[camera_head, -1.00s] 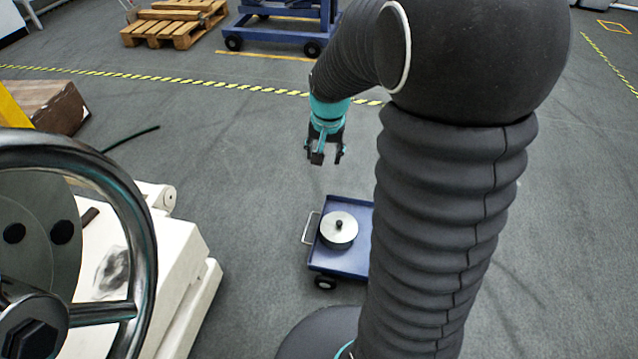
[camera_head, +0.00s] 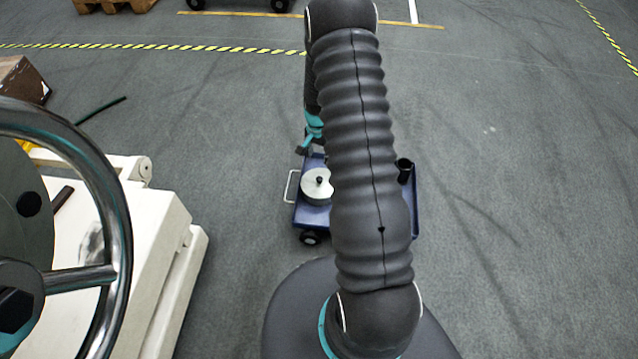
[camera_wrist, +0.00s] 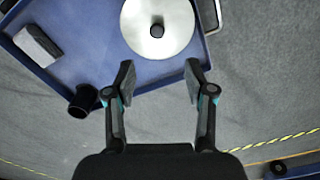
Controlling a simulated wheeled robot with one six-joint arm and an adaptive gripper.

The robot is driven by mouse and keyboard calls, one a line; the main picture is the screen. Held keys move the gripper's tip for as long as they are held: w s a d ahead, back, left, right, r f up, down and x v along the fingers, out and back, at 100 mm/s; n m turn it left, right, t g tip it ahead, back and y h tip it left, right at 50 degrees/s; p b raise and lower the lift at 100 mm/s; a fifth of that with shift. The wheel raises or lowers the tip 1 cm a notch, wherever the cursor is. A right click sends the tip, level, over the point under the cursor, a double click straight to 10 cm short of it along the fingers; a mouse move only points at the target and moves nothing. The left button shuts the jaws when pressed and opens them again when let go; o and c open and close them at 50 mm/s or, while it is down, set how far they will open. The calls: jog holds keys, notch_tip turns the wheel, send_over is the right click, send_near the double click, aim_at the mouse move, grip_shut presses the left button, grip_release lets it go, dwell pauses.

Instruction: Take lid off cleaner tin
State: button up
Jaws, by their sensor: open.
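The cleaner tin's round pale metal lid (camera_head: 314,184) with a small black knob sits on the tin, on a blue cart (camera_head: 311,217). My arm hides its right part in the head view. In the wrist view the lid (camera_wrist: 176,30) shows from above, with its knob (camera_wrist: 157,30) near the top of the picture. My gripper (camera_wrist: 159,75) is open and empty, its two fingers apart and pointing toward the lid, with the knob ahead of the gap between them. In the head view the gripper is mostly hidden behind my arm.
On the cart are a grey-and-black block (camera_wrist: 38,45) and a black cup-like thing (camera_wrist: 83,101). The cart has a metal handle (camera_head: 291,186). A white machine with a handwheel (camera_head: 120,215) stands at the left. The floor right of the cart is clear.

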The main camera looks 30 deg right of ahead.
send_over(319, 178)
notch_tip(319, 178, down, 7)
jog(key=shift+a+f, duration=0.1)
jog(key=shift+s+f, duration=0.1)
jog(key=shift+f, duration=2.5)
grip_shut()
